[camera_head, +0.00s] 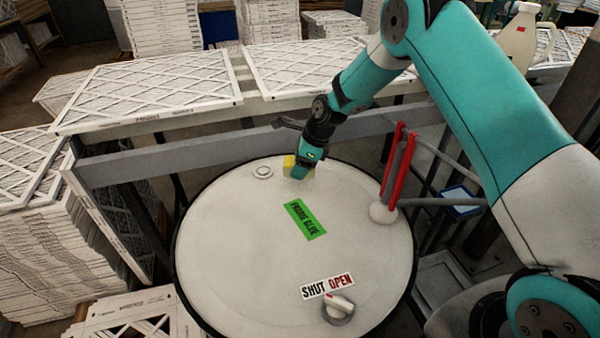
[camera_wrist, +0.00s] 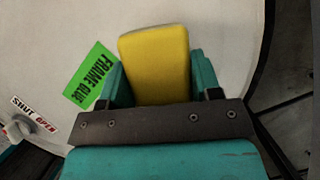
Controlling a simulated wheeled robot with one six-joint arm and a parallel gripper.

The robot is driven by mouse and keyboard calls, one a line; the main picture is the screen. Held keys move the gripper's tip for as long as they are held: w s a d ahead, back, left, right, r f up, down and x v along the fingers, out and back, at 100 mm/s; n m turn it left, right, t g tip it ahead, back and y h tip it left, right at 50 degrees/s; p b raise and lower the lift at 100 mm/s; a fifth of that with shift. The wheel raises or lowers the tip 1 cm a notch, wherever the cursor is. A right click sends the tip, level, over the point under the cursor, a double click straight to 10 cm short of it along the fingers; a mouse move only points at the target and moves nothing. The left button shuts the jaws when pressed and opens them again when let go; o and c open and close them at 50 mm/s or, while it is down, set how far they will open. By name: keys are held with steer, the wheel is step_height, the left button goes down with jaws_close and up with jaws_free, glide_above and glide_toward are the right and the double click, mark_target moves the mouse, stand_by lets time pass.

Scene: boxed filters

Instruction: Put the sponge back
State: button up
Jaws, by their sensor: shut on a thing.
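A yellow sponge (camera_wrist: 156,62) sits between the two teal fingers of my gripper (camera_wrist: 160,85) in the wrist view. The fingers are shut on it. In the head view my gripper (camera_head: 301,168) is over the far part of the round white drum lid (camera_head: 240,270). Only a small piece of the sponge (camera_head: 289,162) shows there, left of the fingers. I cannot tell whether the sponge touches the lid.
A green "FRAME GLUE" label (camera_head: 305,219) lies on the lid, with a shut/open knob (camera_head: 339,307) near the front. A small round cap (camera_head: 263,172) is left of my gripper. Red-and-grey upright rods (camera_head: 398,170) stand at the lid's right edge. Framed filters (camera_head: 150,85) lie behind.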

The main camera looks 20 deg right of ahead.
mark_target(300, 184)
steer(key=shift+f+p, duration=0.55)
steer(key=shift+f, duration=1.35)
steer(key=shift+f, duration=0.1)
steer(key=shift+f, duration=0.1)
steer(key=o, duration=0.8)
